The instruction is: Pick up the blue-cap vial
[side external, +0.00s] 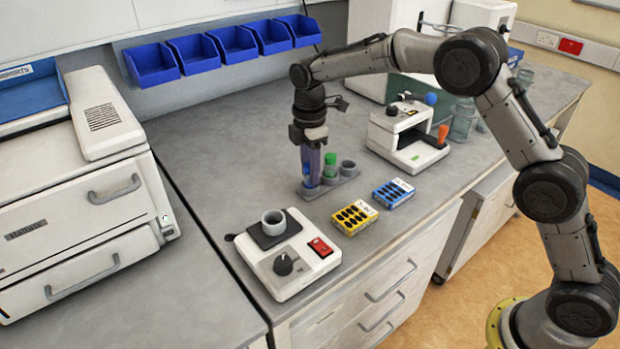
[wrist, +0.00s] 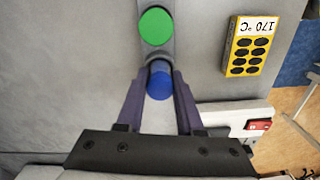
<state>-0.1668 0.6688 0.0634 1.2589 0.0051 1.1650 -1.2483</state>
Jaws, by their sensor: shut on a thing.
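The blue-cap vial (wrist: 160,84) is between the two fingers of my gripper (wrist: 159,95) in the wrist view, its blue cap facing the camera. In the side external view my gripper (side external: 311,170) points down over the left end of a small grey rack (side external: 343,180), and its fingers hide most of the vial. My gripper is shut on the vial, which stands at the rack; I cannot tell whether it is lifted at all. The green-cap vial (side external: 330,160) stands in the rack just right of it, and it also shows in the wrist view (wrist: 156,25).
A white device with a grey cup (side external: 273,222) and knob stands in front. A yellow block (side external: 354,217) and a blue block (side external: 392,192) with dark wells lie to the right. A white instrument (side external: 407,138) is behind them. Blue bins (side external: 232,45) hang on the back wall.

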